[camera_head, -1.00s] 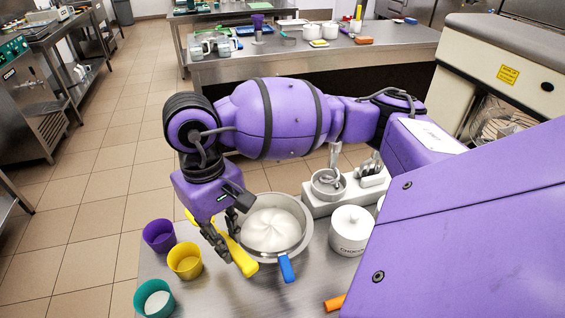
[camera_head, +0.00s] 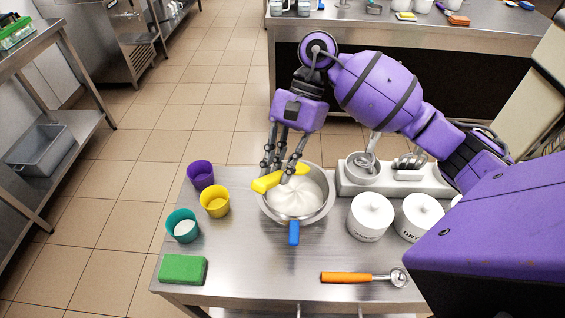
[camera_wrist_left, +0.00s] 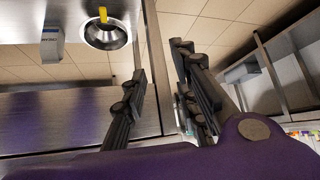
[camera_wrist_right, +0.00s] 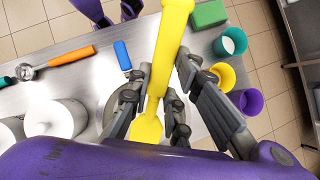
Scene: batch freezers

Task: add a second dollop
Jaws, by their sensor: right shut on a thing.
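My right gripper (camera_head: 283,166) is shut on a yellow spatula (camera_head: 268,183) above the steel bowl (camera_head: 328,205). The bowl holds white cream (camera_head: 298,203) and has a blue handle (camera_head: 294,232). In the right wrist view the spatula (camera_wrist_right: 172,45) runs between the fingers (camera_wrist_right: 160,105), and the bowl is mostly hidden. A teal cup (camera_head: 171,233) has white stuff inside; a yellow cup (camera_head: 215,205) and a purple cup (camera_head: 200,177) look empty. My left gripper (camera_wrist_left: 158,65) is open and empty in its wrist view, outside the head view.
A green sponge (camera_head: 183,269) lies at the table's front left. An orange-handled scoop (camera_head: 362,278) lies at the front. White lidded jars (camera_head: 370,218) and a utensil holder (camera_head: 350,183) stand right of the bowl. Bare tabletop (camera_head: 245,260) lies before the cups.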

